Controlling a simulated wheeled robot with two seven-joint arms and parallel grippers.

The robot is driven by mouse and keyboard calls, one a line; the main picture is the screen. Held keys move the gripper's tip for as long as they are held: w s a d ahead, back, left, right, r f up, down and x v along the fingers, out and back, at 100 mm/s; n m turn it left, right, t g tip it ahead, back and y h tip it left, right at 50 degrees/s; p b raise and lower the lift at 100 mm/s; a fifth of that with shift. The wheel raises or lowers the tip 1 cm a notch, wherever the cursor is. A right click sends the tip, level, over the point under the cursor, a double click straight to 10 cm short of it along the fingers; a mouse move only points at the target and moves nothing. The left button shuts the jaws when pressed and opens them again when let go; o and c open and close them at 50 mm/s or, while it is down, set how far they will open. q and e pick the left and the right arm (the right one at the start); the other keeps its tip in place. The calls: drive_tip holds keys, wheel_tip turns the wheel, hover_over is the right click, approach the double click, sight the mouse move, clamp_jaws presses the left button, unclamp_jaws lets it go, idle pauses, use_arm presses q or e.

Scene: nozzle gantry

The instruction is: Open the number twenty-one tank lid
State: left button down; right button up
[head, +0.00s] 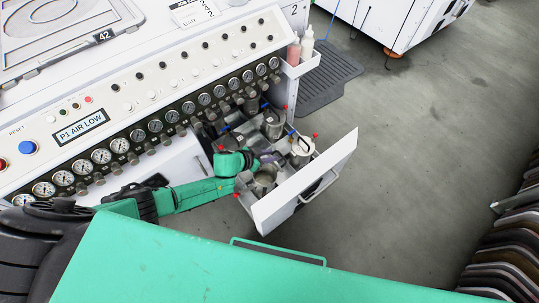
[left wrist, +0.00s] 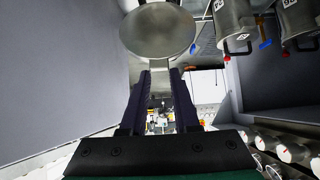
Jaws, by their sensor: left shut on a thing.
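My left gripper (head: 269,158) reaches into the open drawer (head: 310,184) of the machine, among the metal tanks. In the left wrist view the gripper (left wrist: 160,76) is shut on the narrow tab of a round grey metal lid (left wrist: 158,32). The lid's disc lies just beyond the fingertips. A round metal tank (head: 265,178) is right beside the gripper in the head view. Its number is not readable, and I cannot tell how far the lid is raised from it. My right gripper is not in view.
Other tanks, (head: 272,125) and (head: 301,148), stand in the drawer near the gripper. Red-tipped pins stick up around them. Gauges and knobs line the machine front (head: 130,150). A bottle holder (head: 300,65) hangs at its corner. The floor right of the drawer is clear.

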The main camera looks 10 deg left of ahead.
use_arm(q)
drive_tip(key=c, duration=0.6)
unclamp_jaws()
drive_tip(key=shift+c, duration=0.2)
drive_tip(key=p+v, duration=0.5)
drive_tip(key=v, duration=0.9)
drive_tip(key=shift+r, duration=0.2)
drive_tip(key=shift+s+a, duration=0.15)
